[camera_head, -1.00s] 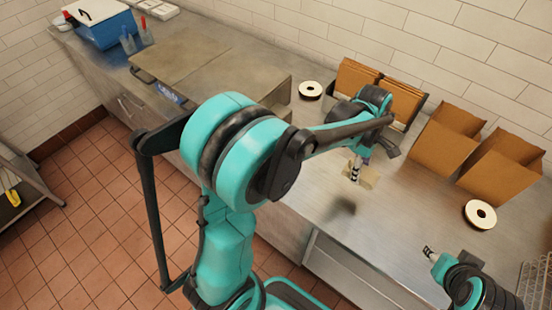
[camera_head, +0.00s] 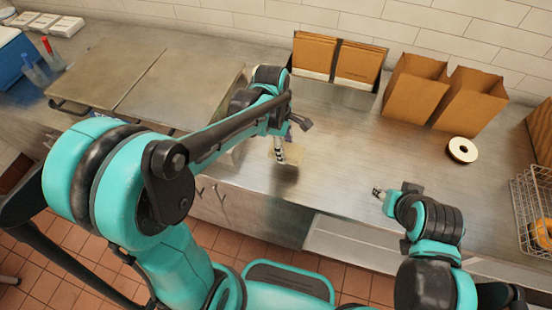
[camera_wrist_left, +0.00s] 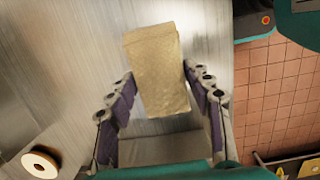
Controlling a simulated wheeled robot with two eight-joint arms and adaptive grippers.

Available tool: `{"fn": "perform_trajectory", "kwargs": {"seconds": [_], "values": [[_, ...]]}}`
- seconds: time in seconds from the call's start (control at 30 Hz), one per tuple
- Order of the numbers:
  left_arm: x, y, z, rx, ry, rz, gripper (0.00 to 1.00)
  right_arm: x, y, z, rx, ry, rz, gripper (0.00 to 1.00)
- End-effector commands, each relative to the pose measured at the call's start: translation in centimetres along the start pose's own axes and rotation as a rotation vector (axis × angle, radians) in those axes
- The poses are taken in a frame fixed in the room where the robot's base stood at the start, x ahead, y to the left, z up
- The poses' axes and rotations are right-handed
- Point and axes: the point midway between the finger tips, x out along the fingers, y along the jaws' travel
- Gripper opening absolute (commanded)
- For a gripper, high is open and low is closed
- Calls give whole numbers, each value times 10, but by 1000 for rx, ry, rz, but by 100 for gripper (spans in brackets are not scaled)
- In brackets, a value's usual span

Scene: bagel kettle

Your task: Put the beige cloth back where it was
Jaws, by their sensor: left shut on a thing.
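The beige cloth (camera_head: 294,155) is at my left gripper (camera_head: 279,152), over the steel counter near its front edge. In the left wrist view the cloth (camera_wrist_left: 158,75) sits between the two fingers of my left gripper (camera_wrist_left: 160,88), which is shut on it. The cloth looks folded and its far end sticks out past the fingertips. A dark shadow lies on the counter just below it, so it seems held a little above the surface. My right gripper (camera_head: 379,193) is over the counter further right, apart from the cloth; its fingers are too small to read.
A holder with brown cardboard (camera_head: 357,63) and two open paper bags (camera_head: 413,84) stand along the wall. A wire basket (camera_head: 530,212) is at the right edge. The counter's middle is clear.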

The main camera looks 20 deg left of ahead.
Motion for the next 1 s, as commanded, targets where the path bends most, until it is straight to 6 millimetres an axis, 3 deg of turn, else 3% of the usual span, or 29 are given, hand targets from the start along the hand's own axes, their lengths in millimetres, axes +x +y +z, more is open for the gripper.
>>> {"fn": "perform_trajectory", "kwargs": {"seconds": [0.13, 0.27, 0.53, 0.9, 0.93, 1.0], "values": [[9, -4, -20, -1, 0, 0, 24, 5, 0, 4, 0, 0, 0, 40], [14, -6, -24, 1, 0, 0, 24, 7, 0, 5, 0, 0, 0, 40], [50, -6, -30, 1, 0, 0, 24, 21, 0, 15, 0, 0, 0, 40], [53, -6, -30, 1, 0, 0, 24, 22, 0, 16, 0, 0, 0, 40], [53, -5, -30, 1, 0, 0, 53, 22, 0, 16, 0, 0, 0, 40], [52, -5, -30, 1, 0, 0, 71, 21, 0, 15, 0, 0, 0, 40]]}}
